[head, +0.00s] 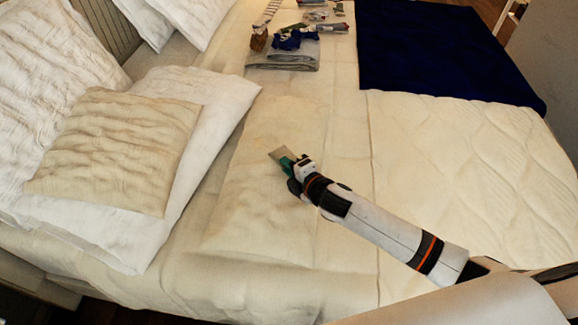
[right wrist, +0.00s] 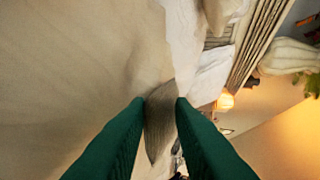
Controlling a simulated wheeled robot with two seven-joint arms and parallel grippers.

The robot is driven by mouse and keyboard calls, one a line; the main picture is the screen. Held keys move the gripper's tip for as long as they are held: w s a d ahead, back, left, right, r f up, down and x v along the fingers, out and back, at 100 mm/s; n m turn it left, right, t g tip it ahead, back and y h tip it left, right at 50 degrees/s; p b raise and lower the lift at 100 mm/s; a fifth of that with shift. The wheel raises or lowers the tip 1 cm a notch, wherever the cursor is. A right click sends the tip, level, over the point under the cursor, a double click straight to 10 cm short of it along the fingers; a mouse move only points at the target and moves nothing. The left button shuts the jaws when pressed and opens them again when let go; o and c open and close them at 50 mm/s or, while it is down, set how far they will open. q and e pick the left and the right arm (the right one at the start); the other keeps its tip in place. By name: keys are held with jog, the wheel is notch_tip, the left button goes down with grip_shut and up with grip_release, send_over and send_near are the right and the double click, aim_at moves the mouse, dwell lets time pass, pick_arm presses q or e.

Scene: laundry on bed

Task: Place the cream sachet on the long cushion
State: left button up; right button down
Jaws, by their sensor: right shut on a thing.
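The cream sachet (head: 279,153) is a small flat beige piece held at the tip of my right gripper (head: 287,163). In the right wrist view the sachet (right wrist: 158,125) sits between the two green fingers of the gripper (right wrist: 161,102), which are shut on it. The long cushion (head: 250,205) is a cream, slightly raised shape lying lengthwise on the bed, close in colour to the bedspread. My right gripper and the sachet are over its right side in the head view; I cannot tell the height gap. My left gripper is not in view.
White pillows and a beige square cushion (head: 125,150) lie at the left. A folded grey cloth (head: 285,62) with several small items is at the back. A dark blue blanket (head: 430,50) covers the back right. The quilt (head: 470,160) at the right is clear.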

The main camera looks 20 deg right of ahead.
jog(key=c, duration=1.5)
grip_release()
jog(key=shift+r, duration=0.3)
jog(key=v, duration=1.2)
jog(key=shift+d+f, duration=0.1)
jog(key=shift+f, duration=0.05)
jog(key=shift+s+f, duration=0.1)
